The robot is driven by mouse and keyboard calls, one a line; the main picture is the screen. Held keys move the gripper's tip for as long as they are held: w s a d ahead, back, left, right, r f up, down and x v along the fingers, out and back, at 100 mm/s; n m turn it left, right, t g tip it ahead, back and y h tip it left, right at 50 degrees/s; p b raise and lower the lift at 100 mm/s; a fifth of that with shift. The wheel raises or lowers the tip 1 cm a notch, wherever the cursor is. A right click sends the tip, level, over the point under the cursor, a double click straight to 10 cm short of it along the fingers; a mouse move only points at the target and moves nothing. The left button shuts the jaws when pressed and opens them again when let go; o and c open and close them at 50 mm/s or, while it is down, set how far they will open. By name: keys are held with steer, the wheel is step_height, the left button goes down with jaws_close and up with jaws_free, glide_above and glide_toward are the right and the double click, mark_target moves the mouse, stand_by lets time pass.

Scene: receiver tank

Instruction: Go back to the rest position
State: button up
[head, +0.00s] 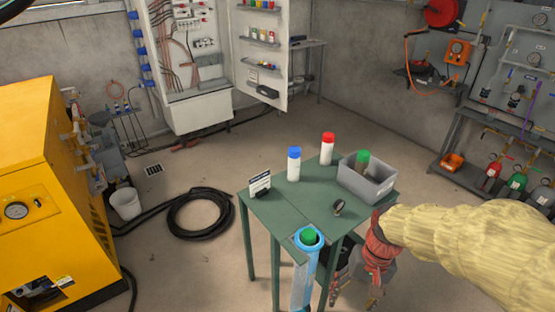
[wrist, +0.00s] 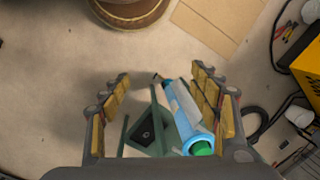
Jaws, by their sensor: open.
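My gripper (wrist: 161,75) is open in the wrist view, with its yellow-padded fingers spread wide and nothing clamped between them. In the head view my gripper (head: 372,292) hangs low at the right, below my padded, straw-coloured arm and partly hidden beside the green table (head: 275,208). A light-blue tube with a green cap (head: 304,268) stands upright at the table's front edge. It also shows in the wrist view (wrist: 190,130), behind and between the fingers near the right one; its distance from them is hard to tell.
On the table are a blue-capped bottle (head: 294,165), a red-capped bottle (head: 327,150), a small gauge (head: 338,207), a sign (head: 260,184) and a grey bin (head: 378,190) holding a green-capped bottle. A yellow machine (head: 35,190) and coiled hose (head: 200,213) stand left. Floor behind the table is clear.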

steer(key=s+r+n+t, duration=0.1)
steer(key=s+r+t, duration=0.2)
steer(key=r, duration=0.6)
steer(key=s+r+n+t+h+p, duration=0.1)
steer(key=s+r+t, duration=0.2)
steer(key=r, duration=0.6)
steer(key=shift+s+d+h, duration=0.15)
steer(key=shift+s+h, duration=0.15)
steer(key=shift+s, duration=0.15)
